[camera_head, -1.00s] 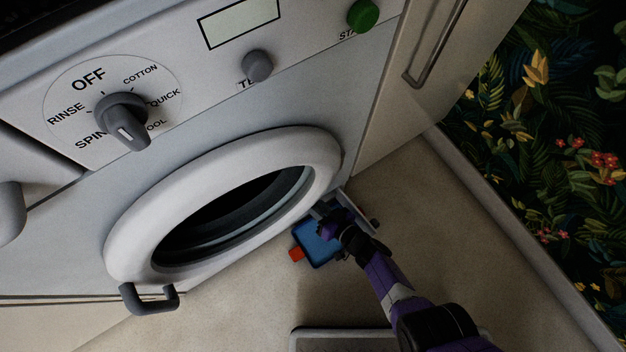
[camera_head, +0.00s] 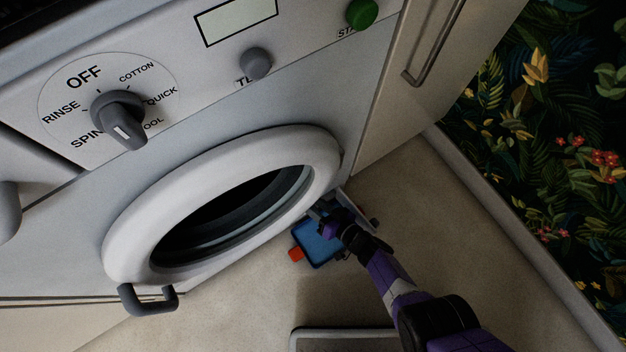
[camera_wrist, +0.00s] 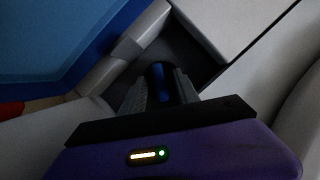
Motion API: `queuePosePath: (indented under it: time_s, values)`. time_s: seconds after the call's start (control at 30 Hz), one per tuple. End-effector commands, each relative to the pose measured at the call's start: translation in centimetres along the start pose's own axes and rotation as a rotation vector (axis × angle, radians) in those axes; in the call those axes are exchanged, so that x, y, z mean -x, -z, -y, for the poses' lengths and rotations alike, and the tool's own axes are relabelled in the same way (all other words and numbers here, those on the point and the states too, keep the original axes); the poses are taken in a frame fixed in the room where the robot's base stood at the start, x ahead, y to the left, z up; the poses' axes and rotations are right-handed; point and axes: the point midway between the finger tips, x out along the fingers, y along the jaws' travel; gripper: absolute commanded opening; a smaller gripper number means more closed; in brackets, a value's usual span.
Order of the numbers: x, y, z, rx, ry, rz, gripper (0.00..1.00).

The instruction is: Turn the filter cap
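The washing machine's filter opening is low on its front, below the round door, beside an open pale flap (camera_head: 357,208). In the wrist view a dark recess surrounds a small dark blue piece (camera_wrist: 160,82), apparently the filter cap. My gripper (camera_head: 326,213) reaches into this opening from the front right. In the wrist view its two grey fingers (camera_wrist: 161,95) stand one on each side of the blue piece. Whether they press on it cannot be seen in the dark. The cap is hidden by my gripper in the head view.
A blue tray (camera_head: 318,250) lies on the floor just below the opening, with a red piece (camera_head: 295,254) at its left. The door handle (camera_head: 148,299) juts out at lower left. A cupboard (camera_head: 405,100) stands right of the machine. Floor at right is clear.

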Motion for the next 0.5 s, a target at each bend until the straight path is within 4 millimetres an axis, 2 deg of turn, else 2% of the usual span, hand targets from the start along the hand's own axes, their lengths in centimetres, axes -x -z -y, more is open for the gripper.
queuePosePath:
  time_s: [0.23,0.5]
  values:
    - [0.7,0.2,0.1,-0.001,-0.001,-0.002,0.37]
    - [4.9,0.4,0.1,-0.002,-0.004,-0.002,0.37]
